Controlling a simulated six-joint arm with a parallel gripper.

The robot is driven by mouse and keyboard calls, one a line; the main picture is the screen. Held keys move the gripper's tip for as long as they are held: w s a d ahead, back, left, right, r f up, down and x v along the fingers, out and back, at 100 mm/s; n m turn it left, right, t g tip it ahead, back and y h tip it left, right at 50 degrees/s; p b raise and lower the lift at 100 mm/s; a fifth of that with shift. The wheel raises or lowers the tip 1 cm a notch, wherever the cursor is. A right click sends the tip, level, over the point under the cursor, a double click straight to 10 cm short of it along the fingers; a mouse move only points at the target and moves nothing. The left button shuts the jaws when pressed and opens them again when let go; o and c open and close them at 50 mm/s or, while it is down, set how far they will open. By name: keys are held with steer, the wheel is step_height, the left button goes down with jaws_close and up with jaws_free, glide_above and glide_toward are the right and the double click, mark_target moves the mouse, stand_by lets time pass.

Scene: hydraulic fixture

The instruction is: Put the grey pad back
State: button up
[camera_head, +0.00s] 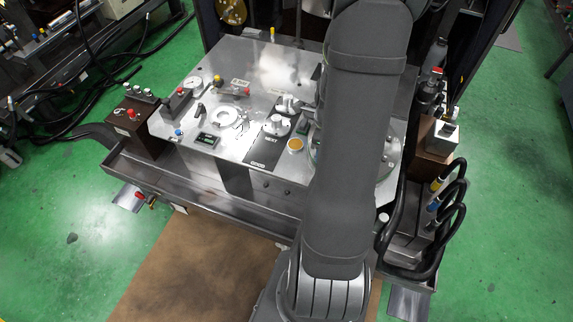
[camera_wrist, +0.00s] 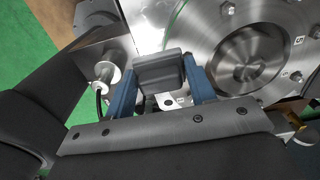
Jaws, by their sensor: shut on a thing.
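The grey pad (camera_wrist: 160,74) is a small dark block in the wrist view, between the two blue fingers of my gripper (camera_wrist: 159,66). The fingers are shut on its left and right sides. The pad is over the metal surface, left of a large round steel flange (camera_wrist: 245,65). I cannot tell whether it touches the surface beneath. In the head view my own arm hides the gripper and the pad. Where the pad belongs cannot be made out.
The metal fixture table (camera_head: 175,158) carries a gauge (camera_head: 193,84), knobs and a black panel (camera_head: 262,153). A silver post (camera_wrist: 104,74) stands close left of my gripper. Black hoses (camera_head: 452,213) loop at the right. Brown matting (camera_head: 205,262) lies in front.

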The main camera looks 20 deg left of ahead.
steer(key=shift+s+f, duration=0.1)
steer(key=shift+s, duration=0.2)
glide_above(286, 165)
step_height(286, 165, down, 7)
steer(key=shift+s+d+r, duration=0.1)
steer(key=shift+f, duration=2)
steer(key=shift+f, duration=0.1)
steer(key=o, duration=1)
step_height(286, 165, up, 12)
steer(key=shift+r, duration=0.1)
